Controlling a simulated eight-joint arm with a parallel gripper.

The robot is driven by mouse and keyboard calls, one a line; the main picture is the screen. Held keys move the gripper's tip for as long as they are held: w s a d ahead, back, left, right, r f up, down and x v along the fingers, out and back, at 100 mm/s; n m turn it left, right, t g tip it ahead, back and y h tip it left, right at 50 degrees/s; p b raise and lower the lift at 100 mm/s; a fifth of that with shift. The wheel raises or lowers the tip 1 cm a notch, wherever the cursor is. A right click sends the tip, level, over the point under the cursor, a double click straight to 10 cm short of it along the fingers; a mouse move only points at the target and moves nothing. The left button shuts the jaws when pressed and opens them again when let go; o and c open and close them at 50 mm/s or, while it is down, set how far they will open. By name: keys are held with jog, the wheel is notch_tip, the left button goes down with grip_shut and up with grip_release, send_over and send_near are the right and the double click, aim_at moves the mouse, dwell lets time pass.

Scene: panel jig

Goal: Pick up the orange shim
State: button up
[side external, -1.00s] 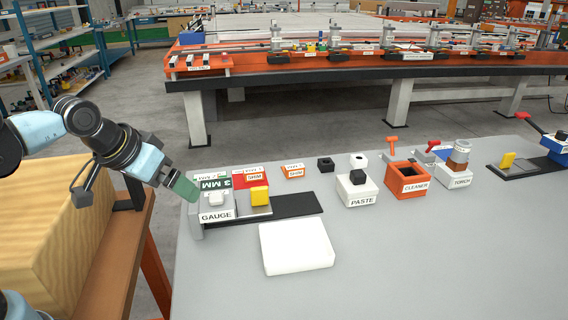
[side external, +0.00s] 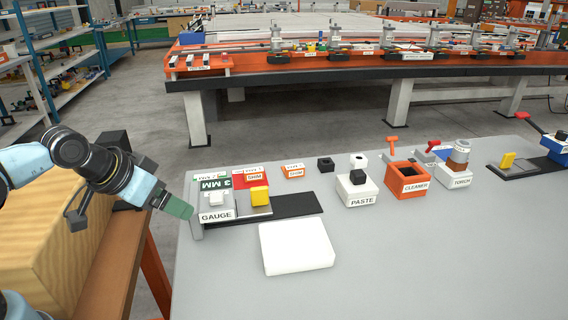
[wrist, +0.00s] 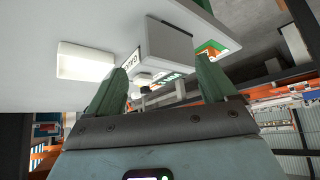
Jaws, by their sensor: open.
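The orange shim (side external: 293,171) is a small flat piece with a white label, lying on the grey table at the back of the left group of parts. My gripper (side external: 178,208) has green fingers and hangs at the table's left edge, left of the gauge block and well apart from the shim. In the wrist view my gripper (wrist: 162,82) is open and empty, its two fingers spread apart. I cannot make out the orange shim in the wrist view.
The gauge block (side external: 215,214) stands between my gripper and the shim, with a red labelled piece (side external: 248,171) and a yellow block (side external: 259,195). A white pad (side external: 296,246) lies in front. Paste (side external: 357,190) and cleaner (side external: 407,180) containers stand to the right. The front right of the table is clear.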

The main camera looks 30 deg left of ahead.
jog(key=w+r+m+y, duration=0.1)
jog(key=w+m, duration=0.1)
jog(key=w, duration=0.1)
jog(key=w+r+m, duration=0.1)
jog(key=w+m, duration=0.2)
jog(key=w+r+m+y, duration=0.1)
jog(key=w+m, duration=0.2)
jog(key=shift+w+d+g+y, duration=0.1)
jog(key=shift+d+g+y, duration=0.1)
jog(key=shift+g+y, duration=0.15)
jog(key=w+d+m+y, duration=0.2)
jog(key=w+m, duration=0.4)
jog(key=w, duration=0.2)
jog(key=m+t+y, duration=0.3)
jog(key=m+y, duration=0.2)
jog(key=m, duration=0.7)
send_near(295, 166)
jog(key=shift+s+d+r+g, duration=0.15)
jog(key=shift+s+d+g, duration=0.1)
jog(key=shift+s+d, duration=0.25)
jog(key=shift+w+y, duration=0.15)
jog(key=shift+y, duration=0.1)
jog(key=x, duration=0.6)
jog(key=shift+d, duration=0.1)
jog(key=shift+x, duration=3)
